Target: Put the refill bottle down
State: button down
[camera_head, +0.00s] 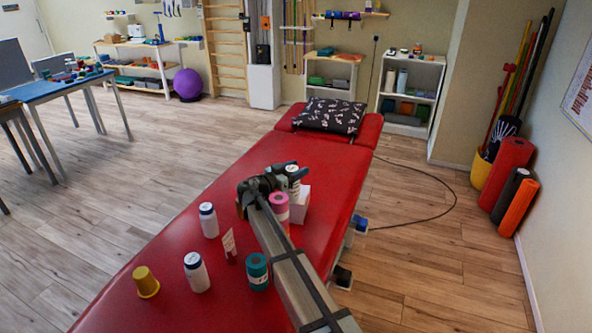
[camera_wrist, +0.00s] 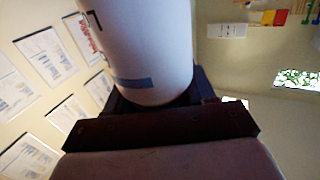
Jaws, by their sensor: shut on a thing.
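The refill bottle (camera_head: 294,184) is white with dark marks and stands out at the end of my arm, over the red treatment table (camera_head: 185,248). My gripper (camera_head: 280,180) is shut on it. In the wrist view the bottle (camera_wrist: 145,45) fills the upper middle, white with a blue band and some red print, and the dark gripper (camera_wrist: 155,105) lies against it. In the head view the bottle's lower part is close to a white box, and I cannot tell whether it touches the box or the table.
On the table near my arm are a white box (camera_head: 300,206), a pink roll (camera_head: 279,206), a teal roll (camera_head: 257,271), a small tube (camera_head: 229,246), two white dark-capped bottles (camera_head: 209,222) (camera_head: 197,274) and a yellow cup (camera_head: 146,282). A black patterned pillow (camera_head: 330,116) lies at the far end. Red surface between is bare.

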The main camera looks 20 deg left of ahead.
jog(key=shift+c, duration=1.8)
grip_release()
jog(key=shift+v, duration=0.8)
jog(key=s+a+r, duration=0.1)
jog(key=s+r, duration=0.2)
jog(key=r, duration=0.4)
jog(key=shift+a, duration=0.2)
